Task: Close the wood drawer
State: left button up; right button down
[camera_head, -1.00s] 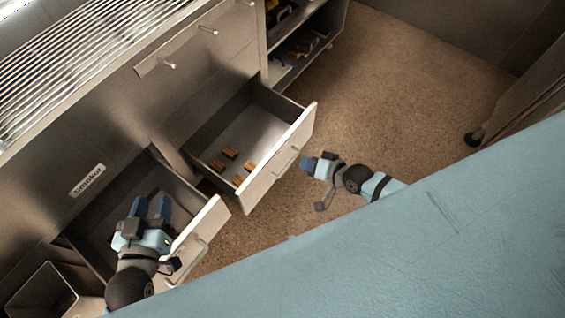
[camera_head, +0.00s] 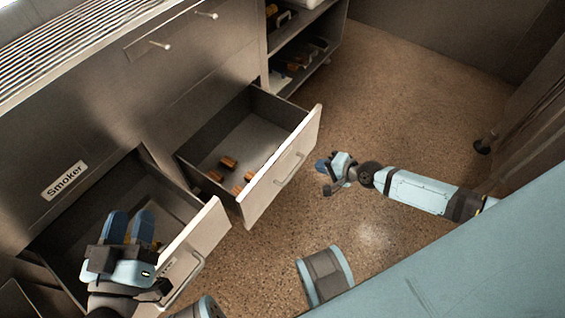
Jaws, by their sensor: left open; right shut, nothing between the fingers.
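The right-hand drawer (camera_head: 282,172) is pulled open, with several small brown wood pieces (camera_head: 228,163) on its floor. The left-hand drawer (camera_head: 196,247), by the "Smoker" label, is also pulled open. My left gripper (camera_head: 130,226) is open over the left-hand drawer, its blue fingers pointing up the picture and hiding part of the inside. A small brown piece shows beside its fingers. My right gripper (camera_head: 322,165) is shut and empty, in front of the right-hand drawer's front, with a gap seen between them.
A metal cabinet with a "Smoker" label (camera_head: 65,181) and a top grill (camera_head: 75,45) holds the drawers. An open shelf (camera_head: 300,60) with dark items stands beyond. The brown floor (camera_head: 400,100) is clear on the right.

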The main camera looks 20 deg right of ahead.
jog(key=b, duration=0.4)
send_near(281, 155)
notch_tip(281, 155, down, 4)
jog(key=w, duration=0.2)
jog(key=shift+w+a+r, duration=0.1)
jog(key=shift+w+a, duration=0.9)
jog(key=shift+w, duration=0.1)
pick_arm(q)
jog(key=shift+s+d+f+h, duration=0.1)
jog(key=shift+d+f+h, duration=0.25)
jog(key=shift+d+h, duration=0.3)
pick_arm(e)
jog(key=shift+w+a, duration=0.35)
jog(key=shift+w, duration=0.2)
pick_arm(q)
jog(key=shift+a, duration=0.1)
